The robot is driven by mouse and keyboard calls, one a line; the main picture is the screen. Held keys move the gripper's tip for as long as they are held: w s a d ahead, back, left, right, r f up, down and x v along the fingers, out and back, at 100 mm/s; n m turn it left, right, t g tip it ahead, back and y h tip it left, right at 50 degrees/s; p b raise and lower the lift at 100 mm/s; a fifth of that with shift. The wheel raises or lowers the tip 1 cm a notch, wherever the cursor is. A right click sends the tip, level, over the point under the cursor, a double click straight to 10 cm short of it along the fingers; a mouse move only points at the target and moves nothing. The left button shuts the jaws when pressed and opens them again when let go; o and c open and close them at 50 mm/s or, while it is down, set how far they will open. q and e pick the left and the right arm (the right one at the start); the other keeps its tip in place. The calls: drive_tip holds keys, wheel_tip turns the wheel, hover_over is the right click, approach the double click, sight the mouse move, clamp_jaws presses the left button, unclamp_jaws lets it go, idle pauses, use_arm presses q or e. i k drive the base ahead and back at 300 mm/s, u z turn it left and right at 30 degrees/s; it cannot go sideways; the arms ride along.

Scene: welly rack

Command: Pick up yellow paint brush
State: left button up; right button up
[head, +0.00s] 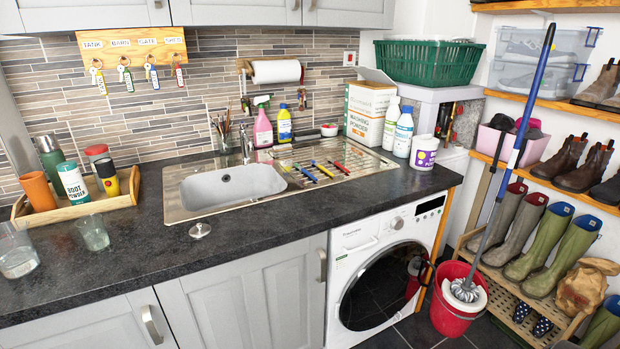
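Several thin paint brushes with coloured handles lie side by side on the ribbed drainer of the steel sink (172,200). The brushes are small here, so bristles and exact handle colours are hard to make out. Neither of my grippers shows in the head view.
Spray and detergent bottles (262,124) stand behind the sink. White bottles (403,133) and a tub (423,153) stand right of the drainer. A wooden tray (90,208) with cups and glasses (93,233) are at left. The front counter is mostly clear. A mop (512,160) leans in a red bucket (450,318).

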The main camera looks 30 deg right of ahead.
sight(316, 164)
drive_tip(key=z, duration=0.5)
drive_tip(key=i, duration=0.45)
drive_tip(key=z, duration=0.5)
drive_tip(key=i, duration=1.05)
drive_tip(key=u, duration=2.25)
drive_tip(key=k, duration=0.4)
drive_tip(key=z, duration=0.25)
drive_tip(key=i, duration=0.3)
drive_tip(key=z, duration=0.7)
